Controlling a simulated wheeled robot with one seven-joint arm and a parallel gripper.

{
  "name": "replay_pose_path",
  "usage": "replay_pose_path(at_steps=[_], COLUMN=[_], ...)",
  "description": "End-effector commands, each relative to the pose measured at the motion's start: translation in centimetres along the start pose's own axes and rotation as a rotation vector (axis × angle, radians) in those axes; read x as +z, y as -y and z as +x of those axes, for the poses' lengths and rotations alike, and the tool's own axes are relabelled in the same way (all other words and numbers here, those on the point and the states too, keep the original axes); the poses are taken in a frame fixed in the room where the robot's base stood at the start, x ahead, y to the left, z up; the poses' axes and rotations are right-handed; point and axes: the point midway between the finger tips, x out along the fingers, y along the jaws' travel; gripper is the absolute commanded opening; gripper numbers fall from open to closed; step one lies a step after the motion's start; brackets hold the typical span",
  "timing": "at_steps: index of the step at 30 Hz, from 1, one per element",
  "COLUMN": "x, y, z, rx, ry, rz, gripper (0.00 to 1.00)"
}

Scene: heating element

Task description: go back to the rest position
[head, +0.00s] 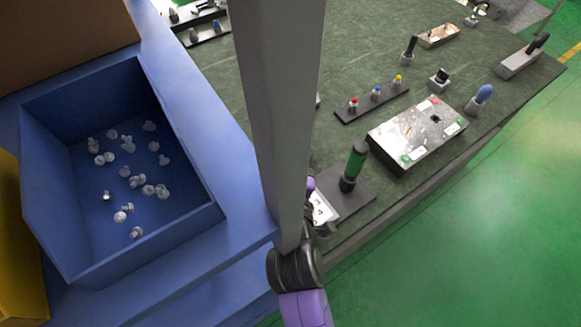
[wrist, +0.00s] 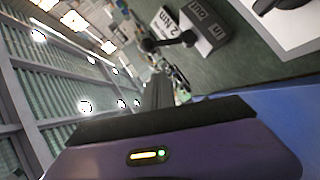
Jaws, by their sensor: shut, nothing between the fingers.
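My gripper (wrist: 158,93) shows in the wrist view as dark, closed fingers beyond the purple housing, with nothing between them. The wrist view is tilted, with ceiling lights at the left and a piece of the work area at the upper right. In the head view a purple and black part of my arm is at the bottom middle, by the foot of a grey upright. My fingers cannot be made out in the head view. The rest position itself is not marked in any view.
The grey upright (head: 280,110) hides part of the green-topped table (head: 450,80). A blue bin (head: 80,205) of bolts is at left. Green floor (head: 480,240) is clear at right.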

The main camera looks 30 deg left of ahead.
Motion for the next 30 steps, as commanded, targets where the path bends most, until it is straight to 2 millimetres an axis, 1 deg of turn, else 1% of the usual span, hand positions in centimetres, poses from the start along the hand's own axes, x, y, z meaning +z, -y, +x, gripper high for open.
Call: replay_pose_path(at_steps=[1, 3, 7, 12, 20, 23, 26, 28, 30], x=[0.0, 0.0, 0.0, 0.0, 0.0, -0.7, -2.0, -1.6, -0.5], y=[0.1, 0.1, 0.0, -0.2, -0.2, -0.9, -3.4, -4.1, -4.4], z=[-0.9, -1.9, -3.1, -3.7, -3.7, -3.7, -4.5, -6.0, -7.6], rx=[0.0, 0.0, -0.001, 0.0, 0.001, 0.026, 0.091, 0.125, 0.149], ry=[-0.001, -0.001, 0.0, 0.0, -0.001, -0.028, -0.096, -0.133, -0.148], rz=[0.003, 0.002, 0.001, 0.0, 0.017, 0.082, 0.215, 0.342, 0.445], gripper=[0.0, 0.0, 0.0, 0.0, 0.0, 0.0, 0.0, 0.0, 0.0])
